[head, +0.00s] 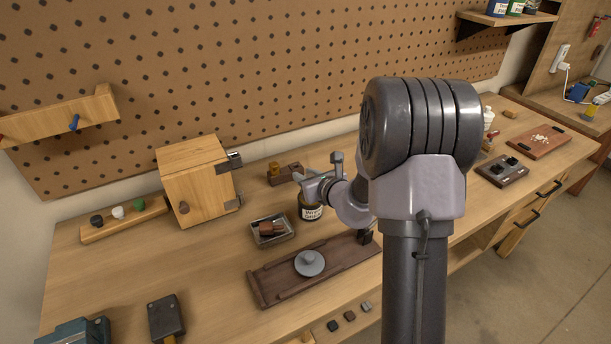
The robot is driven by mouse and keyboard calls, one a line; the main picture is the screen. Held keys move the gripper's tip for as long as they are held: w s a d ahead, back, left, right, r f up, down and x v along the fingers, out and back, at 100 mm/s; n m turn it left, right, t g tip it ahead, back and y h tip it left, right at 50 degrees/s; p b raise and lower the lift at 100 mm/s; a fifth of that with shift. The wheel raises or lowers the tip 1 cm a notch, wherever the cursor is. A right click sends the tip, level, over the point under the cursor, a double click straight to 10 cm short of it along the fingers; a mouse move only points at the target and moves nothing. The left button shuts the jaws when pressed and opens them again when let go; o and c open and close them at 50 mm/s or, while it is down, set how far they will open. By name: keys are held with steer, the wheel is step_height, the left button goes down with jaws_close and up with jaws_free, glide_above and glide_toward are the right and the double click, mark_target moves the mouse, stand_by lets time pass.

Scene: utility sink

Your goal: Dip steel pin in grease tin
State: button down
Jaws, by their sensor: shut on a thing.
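The grease tin (312,212), dark with a pale label and a yellowish band near its top, stands on the bench behind the dark wooden tray. My gripper (306,178) is right above the tin, small and partly lost among my arm's links. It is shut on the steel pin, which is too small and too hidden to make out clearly. I cannot tell whether the pin's tip touches the grease. The inside of the tin is hidden by my gripper.
A wooden cabinet (195,180) stands left of the tin. A metal tray (288,236) with brown blocks lies nearby. The dark wooden tray (330,262) bears a grey round lid (309,263). My arm blocks the bench's middle right. The front left bench is partly bare.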

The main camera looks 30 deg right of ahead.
steer(key=shift+f+b, duration=0.55)
steer(key=shift+f, duration=0.05)
stand_by(1.3)
steer(key=shift+r, duration=0.1)
step_height(320, 180, up, 7)
steer(key=p, duration=0.5)
steer(key=shift+p, duration=0.3)
